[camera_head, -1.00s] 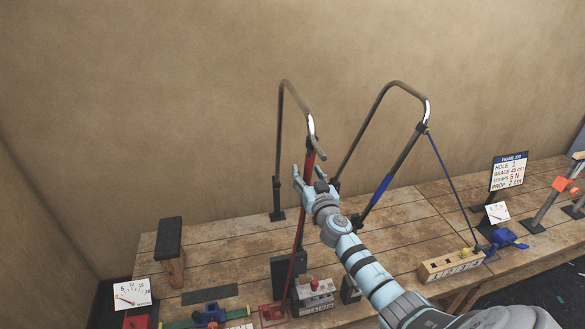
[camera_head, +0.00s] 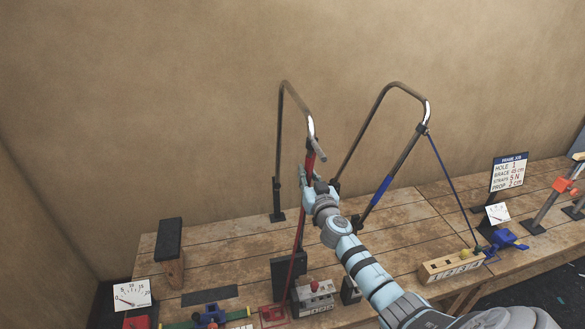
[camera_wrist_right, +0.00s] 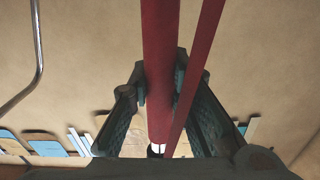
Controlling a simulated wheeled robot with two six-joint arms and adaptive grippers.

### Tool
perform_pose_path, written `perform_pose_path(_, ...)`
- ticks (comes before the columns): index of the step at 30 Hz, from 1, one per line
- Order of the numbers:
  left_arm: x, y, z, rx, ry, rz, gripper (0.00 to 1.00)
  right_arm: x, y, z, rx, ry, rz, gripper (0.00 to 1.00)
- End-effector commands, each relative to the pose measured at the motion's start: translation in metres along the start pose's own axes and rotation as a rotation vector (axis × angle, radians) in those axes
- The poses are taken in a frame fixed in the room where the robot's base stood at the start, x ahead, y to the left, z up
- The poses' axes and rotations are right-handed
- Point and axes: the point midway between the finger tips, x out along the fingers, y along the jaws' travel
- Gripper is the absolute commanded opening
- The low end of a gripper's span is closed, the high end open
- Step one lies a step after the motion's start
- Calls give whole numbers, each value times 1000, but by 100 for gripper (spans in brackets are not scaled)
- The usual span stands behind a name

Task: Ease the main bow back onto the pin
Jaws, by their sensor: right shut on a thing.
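The main bow (camera_head: 282,130) is a grey metal hoop standing on the bench, with a red grip on its near leg. My right gripper (camera_head: 309,178) is shut on this red grip (camera_head: 310,160). In the right wrist view the red bar (camera_wrist_right: 160,60) runs between the two fingers, and a thinner red strap (camera_wrist_right: 198,75) passes beside it. The strap (camera_head: 298,225) runs down toward the bench. The pin cannot be made out; the bow's near end is partly behind my gripper. My left gripper is not in view.
A second bow (camera_head: 372,115) with a blue grip (camera_head: 381,188) and blue strap stands to the right. A dial (camera_head: 131,295) is at the lower left. A wooden block with holes (camera_head: 450,267) and a sign (camera_head: 509,171) stand at the right. A dark-topped post (camera_head: 169,250) stands left.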

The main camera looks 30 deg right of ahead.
Motion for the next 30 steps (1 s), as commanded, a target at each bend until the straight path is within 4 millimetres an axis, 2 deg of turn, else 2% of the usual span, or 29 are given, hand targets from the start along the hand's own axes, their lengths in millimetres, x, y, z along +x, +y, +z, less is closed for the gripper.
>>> perform_pose_path(13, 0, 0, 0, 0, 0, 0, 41, 0, -1, 0, -1, 0, 0, 0)
perform_pose_path(16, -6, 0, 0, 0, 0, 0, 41, 0, -12, -1, -30, -1, 0, 0)
perform_pose_path(21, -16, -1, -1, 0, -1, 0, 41, 0, -42, 2, -120, -3, -1, 0)
perform_pose_path(28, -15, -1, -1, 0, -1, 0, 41, 0, -48, 4, -142, -1, -1, 0)
perform_pose_path(29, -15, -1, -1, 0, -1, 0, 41, 0, -48, 4, -142, -1, -1, 19)
perform_pose_path(30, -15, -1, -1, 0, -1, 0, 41, 0, -48, 4, -142, -1, -1, 25)
